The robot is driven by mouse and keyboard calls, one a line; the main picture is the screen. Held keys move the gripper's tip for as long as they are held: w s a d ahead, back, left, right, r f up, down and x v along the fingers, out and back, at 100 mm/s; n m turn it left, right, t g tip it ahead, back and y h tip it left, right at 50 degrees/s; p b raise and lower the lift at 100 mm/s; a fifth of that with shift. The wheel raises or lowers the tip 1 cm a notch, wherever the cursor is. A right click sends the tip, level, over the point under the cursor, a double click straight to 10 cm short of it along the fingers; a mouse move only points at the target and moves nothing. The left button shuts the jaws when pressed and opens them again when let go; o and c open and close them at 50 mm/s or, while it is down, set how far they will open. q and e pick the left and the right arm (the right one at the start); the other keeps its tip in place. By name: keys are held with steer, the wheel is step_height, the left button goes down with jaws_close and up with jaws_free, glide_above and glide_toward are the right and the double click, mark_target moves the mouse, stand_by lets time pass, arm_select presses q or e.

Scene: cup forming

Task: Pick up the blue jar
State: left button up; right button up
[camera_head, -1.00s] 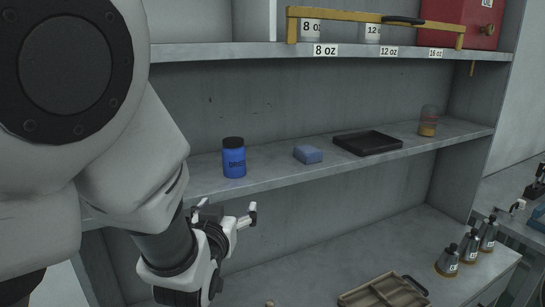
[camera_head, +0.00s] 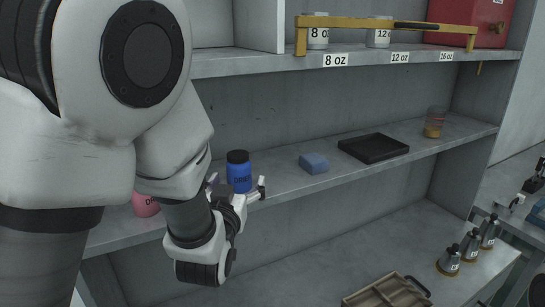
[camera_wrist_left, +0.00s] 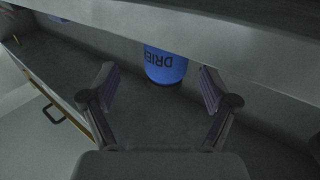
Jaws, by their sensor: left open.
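The blue jar (camera_head: 239,172) with a black lid stands upright on the middle shelf in the head view. In the left wrist view my left gripper (camera_wrist_left: 160,88) is open and empty, and the jar appears just beyond the fingertips. My right gripper is not in view.
A pink jar (camera_head: 145,204) stands left on the middle shelf (camera_head: 290,184), partly behind my arm. The upper shelf (camera_head: 250,62) runs above the jar.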

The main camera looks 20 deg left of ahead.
mark_target(236, 178)
arm_select(q)
steer(key=w+a, duration=0.1)
steer(key=w+p, duration=0.1)
steer(key=w, duration=0.1)
steer(key=w+a+p, duration=0.1)
steer(key=w, duration=0.1)
steer(key=shift+a+f, duration=0.25)
steer(key=shift+a, duration=0.05)
steer(key=shift+s+d, duration=0.1)
steer(key=shift+d, duration=0.15)
steer(key=shift+s+d+r, duration=0.1)
steer(key=shift+s+d, duration=0.05)
steer(key=shift+c, duration=1)
steer(key=c, duration=1.1)
